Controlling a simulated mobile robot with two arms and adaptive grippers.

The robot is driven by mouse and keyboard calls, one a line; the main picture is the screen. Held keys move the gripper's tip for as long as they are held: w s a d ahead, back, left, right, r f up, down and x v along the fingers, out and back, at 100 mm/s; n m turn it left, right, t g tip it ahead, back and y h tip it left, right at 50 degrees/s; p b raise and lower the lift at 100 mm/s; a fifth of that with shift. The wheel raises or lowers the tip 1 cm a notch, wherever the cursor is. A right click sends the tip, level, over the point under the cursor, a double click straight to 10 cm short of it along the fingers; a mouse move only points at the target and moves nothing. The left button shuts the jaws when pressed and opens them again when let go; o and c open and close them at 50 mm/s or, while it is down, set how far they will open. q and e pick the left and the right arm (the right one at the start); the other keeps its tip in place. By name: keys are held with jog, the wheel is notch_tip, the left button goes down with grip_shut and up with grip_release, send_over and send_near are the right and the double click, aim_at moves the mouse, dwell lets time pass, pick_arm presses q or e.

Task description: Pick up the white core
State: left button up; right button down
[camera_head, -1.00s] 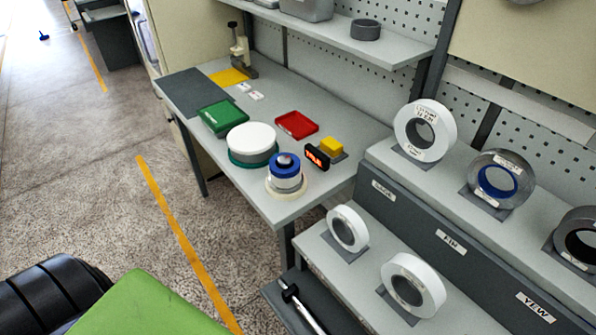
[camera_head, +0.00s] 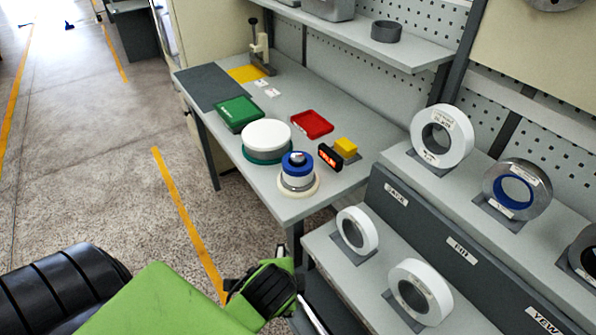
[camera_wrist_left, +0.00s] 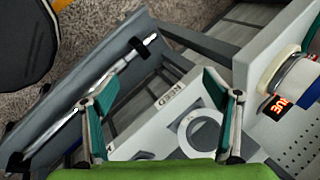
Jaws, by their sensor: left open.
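White cores stand upright in slots of the stepped rack at the right of the head view: one on the upper step (camera_head: 441,137) and two on the lower step, the nearer-left one (camera_head: 357,231) and the front one (camera_head: 420,292). Which one is meant I cannot tell. My left gripper (camera_wrist_left: 160,78) is open and empty in the left wrist view, with a white ring (camera_wrist_left: 200,118) beyond its fingers, nearer the right one. In the head view my left arm comes in at the bottom, left of the lower step; its fingertips are not clear there. My right gripper is not in view.
A grey-and-blue core (camera_head: 517,189) and a dark one stand on the upper step. A table (camera_head: 300,210) holds a white-topped round stack (camera_head: 267,136), a blue-and-white spool stack (camera_head: 297,170), a red tray (camera_head: 312,124) and a green tray (camera_head: 238,112). A silver rod (camera_wrist_left: 85,92) lies beside the rack.

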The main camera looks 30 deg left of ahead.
pick_arm(q)
jog(key=w+a+r+m+t+y, duration=0.25)
jog(key=w+r+m, duration=0.25)
jog(key=w+m, duration=0.3)
jog(key=m+t+y, duration=0.2)
jog(key=m+y, duration=0.2)
jog(key=m, duration=0.5)
send_near(299, 176)
jog(key=x, duration=0.9)
jog(key=shift+w+a+f, duration=0.15)
jog(key=shift+w, duration=0.05)
jog(key=shift+w+r+p+x, duration=0.1)
jog(key=shift+p+x, duration=0.2)
jog(key=shift+x, duration=1)
jog(key=shift+w+r+p+x, duration=0.15)
jog(key=shift+p+x, duration=0.1)
jog(key=shift+x, duration=1.05)
jog(key=c, duration=1.3)
jog(key=shift+r, duration=0.1)
